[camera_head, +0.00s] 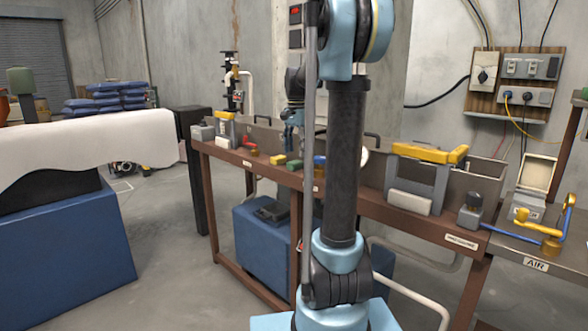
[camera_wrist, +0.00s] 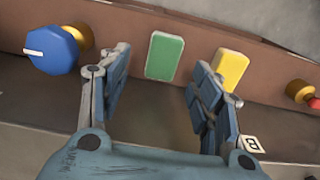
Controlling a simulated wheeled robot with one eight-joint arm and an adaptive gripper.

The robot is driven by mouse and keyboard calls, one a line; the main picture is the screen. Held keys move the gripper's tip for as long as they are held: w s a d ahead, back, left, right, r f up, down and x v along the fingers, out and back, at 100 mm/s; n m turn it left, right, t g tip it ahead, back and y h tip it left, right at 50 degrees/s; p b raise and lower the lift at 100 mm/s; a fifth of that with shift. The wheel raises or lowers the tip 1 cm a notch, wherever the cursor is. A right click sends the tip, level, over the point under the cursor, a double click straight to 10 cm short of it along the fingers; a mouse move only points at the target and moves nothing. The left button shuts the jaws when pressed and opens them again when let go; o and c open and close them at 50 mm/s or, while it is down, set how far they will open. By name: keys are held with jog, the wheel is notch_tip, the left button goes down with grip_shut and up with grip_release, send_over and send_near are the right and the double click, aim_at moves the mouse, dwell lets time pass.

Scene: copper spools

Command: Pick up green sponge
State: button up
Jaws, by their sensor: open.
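The green sponge (camera_wrist: 165,57) is a small upright-looking rectangular block in the wrist view, on the brown bench ledge. In the head view it is a small green block (camera_head: 294,164), close to my arm. My gripper (camera_wrist: 160,85) is open and empty, its two blue fingers spread apart. The sponge shows between and beyond the fingertips, nearer the left finger, and neither finger visibly touches it. In the head view my gripper (camera_head: 291,137) is small and appears above the bench near the sponge, partly hidden by my arm.
A yellow block (camera_wrist: 230,69) lies close to the sponge, just beyond the right finger. A blue knob (camera_wrist: 52,50) on a brass fitting stands to the left. A red-and-brass fitting (camera_wrist: 302,93) is at the far right. A grey panel (camera_head: 264,137) rises behind the bench (camera_head: 230,155).

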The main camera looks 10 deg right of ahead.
aim_at(296, 161)
jog(key=shift+w+f, duration=0.15)
jog(key=shift+f, duration=1.15)
jog(key=shift+w+f, duration=0.1)
jog(key=shift+f, duration=1.2)
jog(key=c, duration=1)
